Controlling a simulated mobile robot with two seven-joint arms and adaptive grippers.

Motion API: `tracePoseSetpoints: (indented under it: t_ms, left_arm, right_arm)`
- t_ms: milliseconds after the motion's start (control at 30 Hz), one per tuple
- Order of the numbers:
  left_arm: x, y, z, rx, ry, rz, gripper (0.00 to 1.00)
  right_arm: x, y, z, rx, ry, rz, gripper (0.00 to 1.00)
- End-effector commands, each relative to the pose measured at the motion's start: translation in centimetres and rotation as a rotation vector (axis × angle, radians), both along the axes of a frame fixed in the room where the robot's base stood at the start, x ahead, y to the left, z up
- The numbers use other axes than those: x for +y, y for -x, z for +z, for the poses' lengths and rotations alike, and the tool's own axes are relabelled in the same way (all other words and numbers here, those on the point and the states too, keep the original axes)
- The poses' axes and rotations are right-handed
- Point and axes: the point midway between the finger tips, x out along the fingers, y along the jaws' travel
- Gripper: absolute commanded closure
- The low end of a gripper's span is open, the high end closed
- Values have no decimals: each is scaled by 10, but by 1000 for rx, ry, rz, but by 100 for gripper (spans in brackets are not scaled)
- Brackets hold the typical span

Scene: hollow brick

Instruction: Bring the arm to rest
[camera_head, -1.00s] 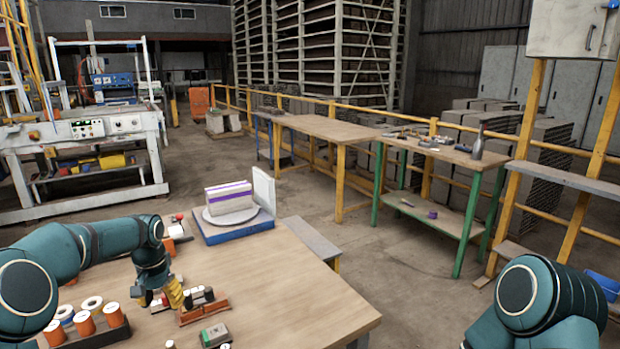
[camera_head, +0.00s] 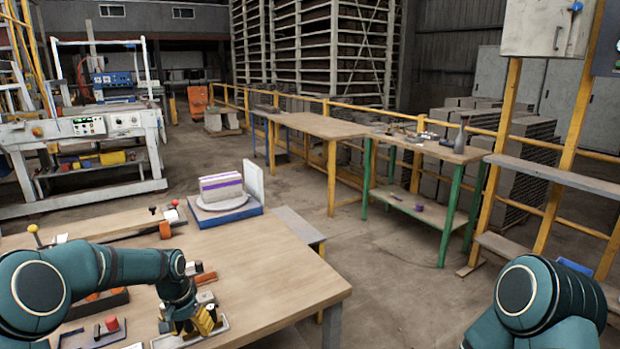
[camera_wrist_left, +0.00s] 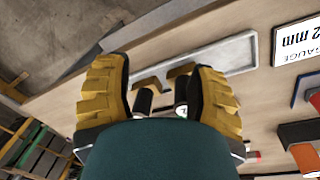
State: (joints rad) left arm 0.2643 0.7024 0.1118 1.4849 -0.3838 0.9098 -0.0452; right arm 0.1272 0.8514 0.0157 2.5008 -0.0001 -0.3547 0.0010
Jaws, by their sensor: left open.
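My left arm comes in from the left over the wooden table (camera_head: 262,262), bent down at the wrist. My left gripper (camera_head: 192,324), with yellow pads, points down low over a flat, pale-rimmed tray (camera_head: 218,330) near the table's front. In the left wrist view the two pads stand wide apart (camera_wrist_left: 162,76), with the tray's rim (camera_wrist_left: 228,48) beyond them. Small black-and-white pieces (camera_wrist_left: 160,98) show between the pads; I cannot tell whether they are parts of the gripper. Of my right arm only teal upper links show at the lower right; its gripper is out of view.
A white block with purple bands (camera_head: 220,185) sits on a round plate on a blue base (camera_head: 228,216). A red-topped item (camera_head: 112,324) and a dark tray (camera_head: 98,303) lie near my left arm. A green-legged bench (camera_head: 428,150) stands beyond. The table's right part is clear.

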Motion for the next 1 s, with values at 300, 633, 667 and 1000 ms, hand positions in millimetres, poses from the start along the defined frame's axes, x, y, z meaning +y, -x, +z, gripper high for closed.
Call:
tracePoseSetpoints:
  t_ms: [300,633,667,1000]
  left_arm:
    - [-118,84,-108,-29,190,21,43]
    - [-186,229,-162,-43,265,177,43]
    - [-187,238,-163,-44,263,189,43]
    - [-189,268,-164,-55,251,229,43]
  right_arm:
    - [0,0,0,1,0,0,53]
    - [0,0,0,1,0,0,53]
    - [0,0,0,1,0,0,53]
    - [0,0,0,1,0,0,53]
